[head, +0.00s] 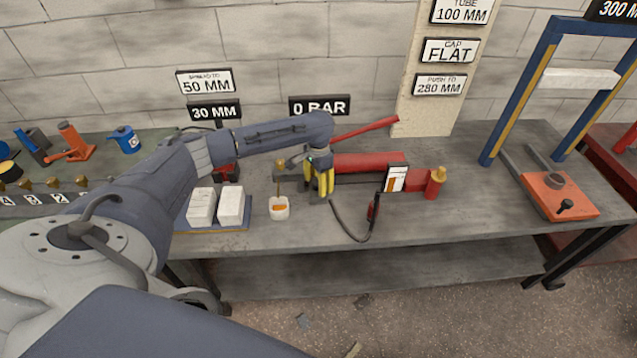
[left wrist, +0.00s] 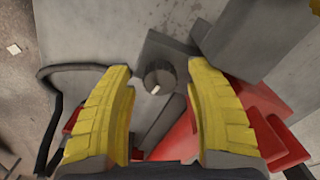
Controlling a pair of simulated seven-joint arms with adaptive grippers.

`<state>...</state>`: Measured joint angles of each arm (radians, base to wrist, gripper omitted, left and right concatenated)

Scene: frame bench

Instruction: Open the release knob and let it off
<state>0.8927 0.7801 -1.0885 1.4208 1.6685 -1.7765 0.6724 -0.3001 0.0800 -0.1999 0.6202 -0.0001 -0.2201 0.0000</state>
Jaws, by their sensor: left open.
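The release knob (left wrist: 158,78) is a dark round knob with a pale mark, on a grey block, in the left wrist view. It shows between and just beyond the two yellow fingertips, with no finger seen touching it. My left gripper (head: 320,181) is open and points down at the left end of the red hand pump (head: 370,162). Its fingers also show in the left wrist view (left wrist: 163,78), spread apart and empty. In the head view I cannot make out the knob behind my gripper. The display above the pump (head: 319,106) reads 0 BAR.
The pump's red lever (head: 367,127) slants up behind my gripper. A black hose (head: 346,232) loops in front. A white cup (head: 279,208) and white blocks (head: 231,205) stand to the left. An orange-based press (head: 557,195) is far right. The bench (head: 460,222) is clear before it.

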